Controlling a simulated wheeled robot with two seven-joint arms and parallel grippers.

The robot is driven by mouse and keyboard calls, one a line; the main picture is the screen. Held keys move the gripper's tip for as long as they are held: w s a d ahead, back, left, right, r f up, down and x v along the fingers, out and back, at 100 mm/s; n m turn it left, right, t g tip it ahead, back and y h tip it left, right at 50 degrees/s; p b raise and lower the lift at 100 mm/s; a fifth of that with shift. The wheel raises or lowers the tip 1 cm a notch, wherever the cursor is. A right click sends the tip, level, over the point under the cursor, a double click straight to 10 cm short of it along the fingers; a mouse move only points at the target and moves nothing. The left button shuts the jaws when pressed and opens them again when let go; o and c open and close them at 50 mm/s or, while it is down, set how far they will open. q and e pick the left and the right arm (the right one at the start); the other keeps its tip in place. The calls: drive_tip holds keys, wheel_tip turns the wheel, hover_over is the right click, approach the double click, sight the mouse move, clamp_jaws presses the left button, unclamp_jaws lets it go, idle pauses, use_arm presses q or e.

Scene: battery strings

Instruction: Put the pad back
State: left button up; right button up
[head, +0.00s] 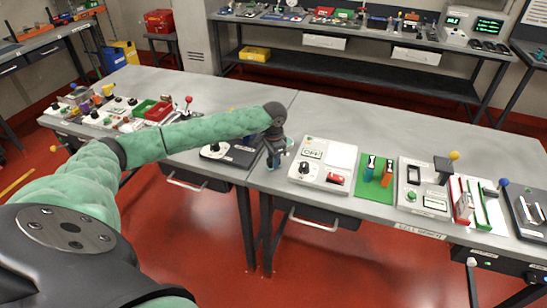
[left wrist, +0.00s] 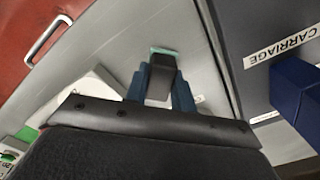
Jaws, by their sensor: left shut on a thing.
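My left gripper (head: 274,160) hangs over the front of the bench, near the seam between two table tops. In the left wrist view its fingers (left wrist: 161,85) are shut on a dark grey block with a thin green edge (left wrist: 163,51), which looks like the pad. In the head view the held thing is small and mostly hidden by the gripper. I cannot tell whether it touches the table. My right gripper is not in view.
A dark device with a knob (head: 230,150) sits just left of the gripper. A white control box (head: 340,157) stands to its right, then a green mat (head: 366,192) with a teal and an orange piece, and a grey lever box (head: 430,177). The table behind is clear.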

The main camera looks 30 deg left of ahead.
use_arm(q)
drive_tip(key=shift+f, duration=0.1)
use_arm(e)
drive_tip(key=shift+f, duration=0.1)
use_arm(q)
drive_tip(key=o, duration=0.6)
drive_tip(key=shift+c, duration=0.2)
drive_tip(key=o, duration=0.4)
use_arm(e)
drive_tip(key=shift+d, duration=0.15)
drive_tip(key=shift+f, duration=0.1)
use_arm(q)
wheel_tip(320, 180, up, 12)
drive_tip(key=b, duration=0.4)
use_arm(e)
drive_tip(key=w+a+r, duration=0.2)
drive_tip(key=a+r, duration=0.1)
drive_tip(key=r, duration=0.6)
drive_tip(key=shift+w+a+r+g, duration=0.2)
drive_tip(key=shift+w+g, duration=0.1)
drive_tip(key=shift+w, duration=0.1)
